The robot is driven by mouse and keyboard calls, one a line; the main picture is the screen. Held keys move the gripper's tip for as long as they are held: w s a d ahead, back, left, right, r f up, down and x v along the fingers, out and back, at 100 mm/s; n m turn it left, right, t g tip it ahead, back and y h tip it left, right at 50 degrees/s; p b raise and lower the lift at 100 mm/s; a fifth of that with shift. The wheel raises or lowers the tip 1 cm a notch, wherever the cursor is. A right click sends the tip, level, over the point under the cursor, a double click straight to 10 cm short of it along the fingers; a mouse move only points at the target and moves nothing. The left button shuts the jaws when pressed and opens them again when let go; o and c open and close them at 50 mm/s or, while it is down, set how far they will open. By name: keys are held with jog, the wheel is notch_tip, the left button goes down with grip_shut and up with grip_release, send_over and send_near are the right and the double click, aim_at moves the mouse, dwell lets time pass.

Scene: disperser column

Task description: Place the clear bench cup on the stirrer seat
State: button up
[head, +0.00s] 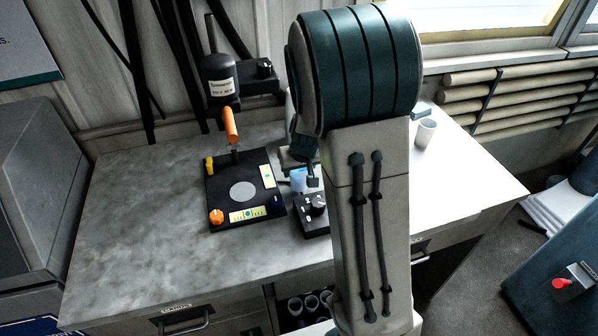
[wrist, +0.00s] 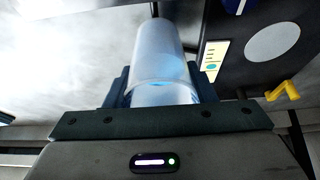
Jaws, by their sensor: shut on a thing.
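My gripper (wrist: 162,88) is shut on the clear bench cup (wrist: 163,62), a translucent bluish cylinder that fills the middle of the wrist view. In the head view the cup (head: 298,179) shows partly, just left of my arm, which hides much of the gripper. The stirrer seat, a pale grey disc (head: 243,191) on a black square plate (head: 222,168), lies to the left of the cup and is bare. The disc also shows at the upper right of the wrist view (wrist: 272,42), apart from the cup.
The disperser head (head: 221,78) with an orange shaft (head: 230,125) hangs over the plate's back edge. Yellow, orange and blue knobs stand at plate corners. A black control box (head: 312,212) sits right of the plate. A whitish cup (head: 426,132) stands farther right. The bench's left is clear.

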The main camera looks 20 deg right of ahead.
jog(key=shift+f, duration=0.75)
jog(key=shift+f+b, duration=0.25)
jog(key=shift+b, duration=0.05)
jog(key=o, duration=1)
jog(key=shift+r, duration=0.1)
